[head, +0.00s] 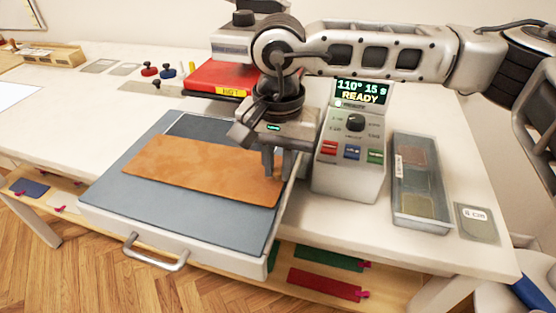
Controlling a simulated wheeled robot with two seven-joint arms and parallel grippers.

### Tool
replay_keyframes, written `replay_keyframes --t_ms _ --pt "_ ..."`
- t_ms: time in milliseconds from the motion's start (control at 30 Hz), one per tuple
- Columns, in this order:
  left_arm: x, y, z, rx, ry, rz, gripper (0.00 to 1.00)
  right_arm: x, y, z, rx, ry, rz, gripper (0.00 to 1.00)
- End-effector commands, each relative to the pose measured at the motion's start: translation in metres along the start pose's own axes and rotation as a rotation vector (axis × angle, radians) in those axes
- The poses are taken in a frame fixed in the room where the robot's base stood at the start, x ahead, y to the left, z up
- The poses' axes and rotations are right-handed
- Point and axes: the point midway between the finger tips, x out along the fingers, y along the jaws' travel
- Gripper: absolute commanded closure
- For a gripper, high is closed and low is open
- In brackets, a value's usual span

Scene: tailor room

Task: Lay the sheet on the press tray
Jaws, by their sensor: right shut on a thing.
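A tan-brown sheet (200,168) lies flat over the blue-grey pad of the press tray (140,208), slightly slanted. The tray is pulled out and has a metal handle at its front. My right gripper (281,172) is over the tray's right side, shut on the right end of the sheet. Its fingers hide that edge, and I cannot tell whether this end is lifted a little. The red press plate (215,76) with a yellow "HOT" label stands behind the tray, partly hidden by my right arm. My left gripper is not in view.
A control box (350,150) reading "110° 15 s READY" stands right of the tray. A clear-sided tray (420,180) of swatches and a grey "6 cm" card (476,222) lie farther right. Red and blue knobbed pieces (150,70) stand at the back left. The table's left side is mostly clear.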

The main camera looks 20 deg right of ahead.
Motion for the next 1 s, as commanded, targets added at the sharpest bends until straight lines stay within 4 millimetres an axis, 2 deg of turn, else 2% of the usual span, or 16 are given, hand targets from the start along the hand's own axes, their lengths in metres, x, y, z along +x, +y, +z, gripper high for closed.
replay_keyframes --t_ms 33,100,467,567,800,1000 --pt "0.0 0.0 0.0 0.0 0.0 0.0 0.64 0.0 0.0 0.0 0.0 0.0 0.0 0.75" --pt "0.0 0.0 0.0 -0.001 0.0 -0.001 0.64 0.0 0.0 0.0 0.001 0.0 0.0 0.62" --pt "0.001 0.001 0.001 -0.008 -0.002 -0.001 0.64 -0.006 0.0 0.0 0.001 0.0 0.0 0.62" --pt "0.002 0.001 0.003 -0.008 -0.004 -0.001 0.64 -0.02 -0.001 -0.001 0.001 0.003 -0.003 0.62" --pt "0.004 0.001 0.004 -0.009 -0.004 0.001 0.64 -0.071 -0.001 -0.001 0.001 0.003 -0.004 0.62" --pt "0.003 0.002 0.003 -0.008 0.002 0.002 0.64 -0.106 -0.001 0.0 0.0 0.001 -0.001 0.62"
